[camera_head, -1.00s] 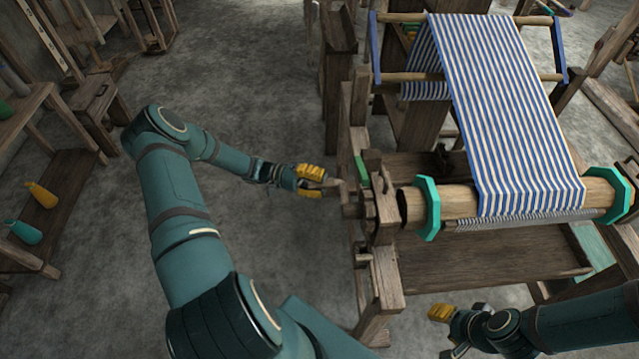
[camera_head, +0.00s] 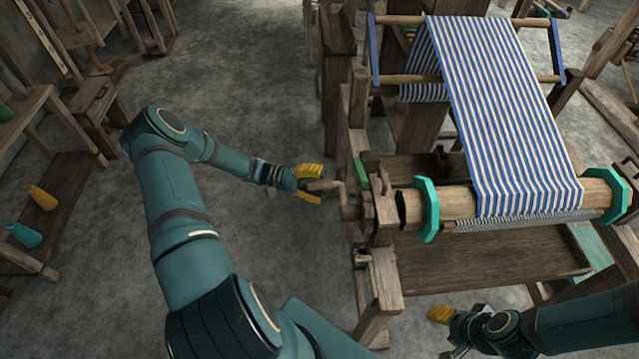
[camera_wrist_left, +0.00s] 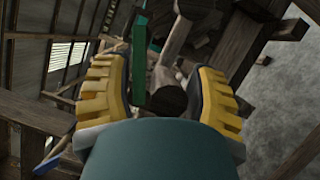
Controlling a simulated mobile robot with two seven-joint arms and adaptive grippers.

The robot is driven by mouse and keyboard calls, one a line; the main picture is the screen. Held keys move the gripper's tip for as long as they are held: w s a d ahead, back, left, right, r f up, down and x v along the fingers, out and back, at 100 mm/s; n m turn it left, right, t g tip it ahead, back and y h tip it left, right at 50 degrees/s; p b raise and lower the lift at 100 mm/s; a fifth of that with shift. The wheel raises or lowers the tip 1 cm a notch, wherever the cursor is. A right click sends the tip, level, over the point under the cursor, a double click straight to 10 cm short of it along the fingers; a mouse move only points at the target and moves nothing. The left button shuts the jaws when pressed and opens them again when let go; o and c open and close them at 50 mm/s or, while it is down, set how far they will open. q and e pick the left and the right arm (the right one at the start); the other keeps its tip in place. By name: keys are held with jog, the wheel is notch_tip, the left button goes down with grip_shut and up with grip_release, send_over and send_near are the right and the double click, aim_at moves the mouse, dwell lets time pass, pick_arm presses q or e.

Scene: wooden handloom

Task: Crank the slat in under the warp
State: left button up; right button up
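The blue-and-white striped warp (camera_head: 505,110) runs down over the wooden roller (camera_head: 452,203), which has green flanges (camera_head: 428,210). A thin grey strip (camera_head: 520,222) lies along the roller under the warp's lower edge; I cannot tell whether it is the slat. The wooden crank handle (camera_head: 324,187) sticks out left of the loom. My left gripper (camera_head: 316,185) is around its end, yellow fingers apart. In the left wrist view, the handle's dark round end (camera_wrist_left: 170,100) sits between the spread fingers, with gaps beside it. My right gripper (camera_head: 444,332) is apart from the loom at lower right, fingers apart and empty.
A green bar (camera_head: 360,172) stands by the loom's left post, close to the crank. A wooden tray (camera_head: 490,258) lies below the roller. Open concrete floor (camera_head: 250,90) is left of the loom. A shelf (camera_head: 62,200) with bottles stands at far left.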

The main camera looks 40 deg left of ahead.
pick_arm(q)
jog(key=shift+a, duration=0.2)
jog(key=v, duration=1.1)
jog(key=shift+s+a, duration=0.2)
jog(key=shift+a, duration=0.15)
jog(key=shift+f, duration=0.15)
